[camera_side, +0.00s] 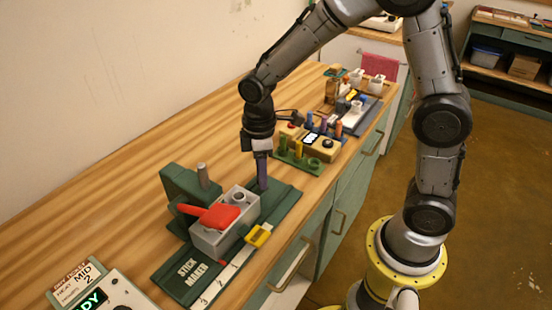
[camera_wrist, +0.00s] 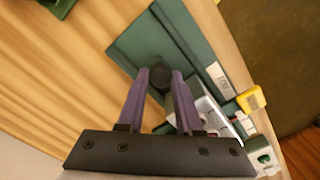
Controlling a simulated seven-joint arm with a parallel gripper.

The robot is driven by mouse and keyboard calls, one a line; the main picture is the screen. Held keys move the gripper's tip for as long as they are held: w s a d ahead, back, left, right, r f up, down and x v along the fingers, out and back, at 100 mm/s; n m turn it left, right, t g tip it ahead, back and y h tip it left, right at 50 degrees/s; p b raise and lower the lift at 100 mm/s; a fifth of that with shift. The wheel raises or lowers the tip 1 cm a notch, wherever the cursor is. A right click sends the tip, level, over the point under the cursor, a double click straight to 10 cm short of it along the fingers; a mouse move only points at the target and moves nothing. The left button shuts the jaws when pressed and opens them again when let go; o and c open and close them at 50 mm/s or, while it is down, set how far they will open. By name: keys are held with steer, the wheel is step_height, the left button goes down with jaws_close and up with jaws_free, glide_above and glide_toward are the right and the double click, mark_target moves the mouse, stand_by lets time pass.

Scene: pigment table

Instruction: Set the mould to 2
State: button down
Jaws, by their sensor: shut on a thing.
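The stick maker's green base (camera_side: 182,276) lies on the wooden counter. The mould, a grey block (camera_side: 212,238) with a red handle (camera_side: 216,214), sits on it, with a white number scale (camera_side: 232,265) along its front side. A yellow piece (camera_side: 258,235) is beside the scale; it also shows in the wrist view (camera_wrist: 250,100). My gripper (camera_side: 263,186) points down at the far end of the base, beyond the mould. In the wrist view its purple fingers (camera_wrist: 160,82) are shut on a dark round knob (camera_wrist: 160,75). The scale reading cannot be made out.
A dark green block with a grey post (camera_side: 203,176) stands behind the mould. A display box (camera_side: 90,297) is at the front left. A green rack (camera_side: 300,160) of coloured sticks and other items stand farther along the counter. The counter's left side is clear.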

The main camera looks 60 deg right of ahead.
steer(key=a, duration=0.3)
steer(key=shift+w+a+r, duration=0.1)
steer(key=shift+a, duration=0.1)
steer(key=c, duration=0.6)
jaws_free()
step_height(320, 180, up, 14)
steer(key=shift+f, duration=0.1)
